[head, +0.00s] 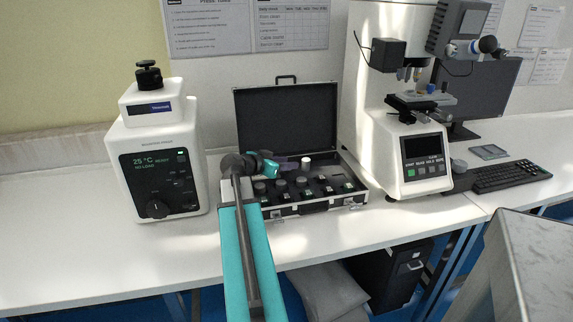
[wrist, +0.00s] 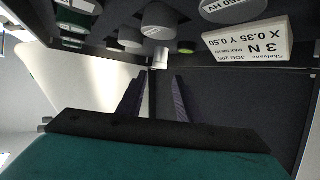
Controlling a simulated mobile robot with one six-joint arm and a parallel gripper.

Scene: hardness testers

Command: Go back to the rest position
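My gripper (head: 290,165) is over the open case (head: 338,203), low in front of its raised lid, with my teal arm reaching in from the front. In the wrist view its two dark purple fingers (wrist: 158,85) stand apart with a gap between them, and nothing shows held. A small white cylinder (wrist: 160,57) appears just beyond the fingertips; a white-topped piece (head: 306,162) also stands near the fingers in the head view. I cannot tell whether the fingers touch it.
Several round pieces (head: 302,182) sit in the case. A white label block (wrist: 246,42) reads "3 N". A white tester (head: 157,150) stands left, a microscope-like tester (head: 365,110) right, then a keyboard (head: 497,177) and monitor (head: 480,95). The bench front left (head: 90,255) is clear.

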